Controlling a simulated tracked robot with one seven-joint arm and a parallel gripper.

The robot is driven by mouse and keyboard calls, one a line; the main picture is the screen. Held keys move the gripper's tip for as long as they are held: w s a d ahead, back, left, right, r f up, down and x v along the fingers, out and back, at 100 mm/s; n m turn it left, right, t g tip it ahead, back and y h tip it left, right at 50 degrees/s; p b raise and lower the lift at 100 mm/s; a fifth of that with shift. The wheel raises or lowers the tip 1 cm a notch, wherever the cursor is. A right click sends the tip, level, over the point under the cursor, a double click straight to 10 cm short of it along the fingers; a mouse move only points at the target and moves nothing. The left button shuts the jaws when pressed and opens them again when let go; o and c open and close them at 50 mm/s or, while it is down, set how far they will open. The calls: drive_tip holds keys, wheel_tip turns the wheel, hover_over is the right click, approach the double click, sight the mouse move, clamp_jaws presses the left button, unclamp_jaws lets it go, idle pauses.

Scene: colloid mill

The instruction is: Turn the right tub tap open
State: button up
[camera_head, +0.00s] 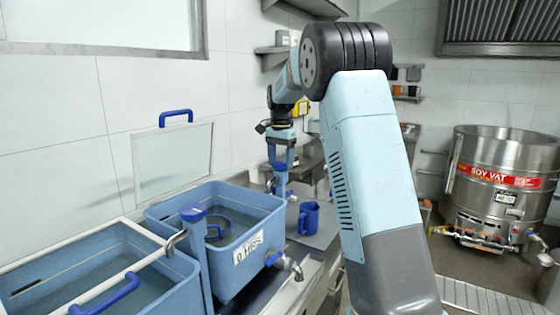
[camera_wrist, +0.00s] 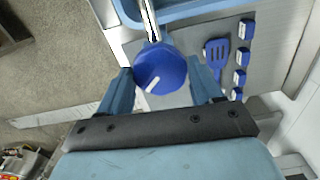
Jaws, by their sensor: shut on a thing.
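The right tub tap (camera_head: 281,183) stands at the far right corner of the blue tub (camera_head: 232,270). My gripper (camera_head: 281,163) points down over it. In the wrist view, the tap's round blue knob (camera_wrist: 160,70) with a white line mark sits between the two blue fingers of my gripper (camera_wrist: 160,82), which are shut on its sides. A pale spout runs from the knob towards the tub edge (camera_wrist: 200,12). The white line slants up to the right. The knob is mostly hidden by the fingers in the head view.
A blue mug (camera_head: 308,218) stands on the counter right of the tub. A steel outlet (camera_head: 285,263) sticks out of the tub front. A blue spatula (camera_wrist: 216,58) lies near the knob. The soy vat (camera_head: 500,190) stands far right.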

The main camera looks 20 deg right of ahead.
drive_tip(key=n, duration=0.4)
drive_tip(key=shift+r+n, duration=0.1)
drive_tip(key=shift+n, duration=0.3)
drive_tip(key=n, duration=0.3)
drive_tip(key=shift+n, duration=0.3)
drive_tip(key=n, duration=0.3)
drive_tip(key=shift+n, duration=0.3)
drive_tip(key=n, duration=0.4)
drive_tip(key=shift+n, duration=0.3)
drive_tip(key=n, duration=1.1)
drive_tip(key=shift+n, duration=0.3)
drive_tip(key=o, duration=1)
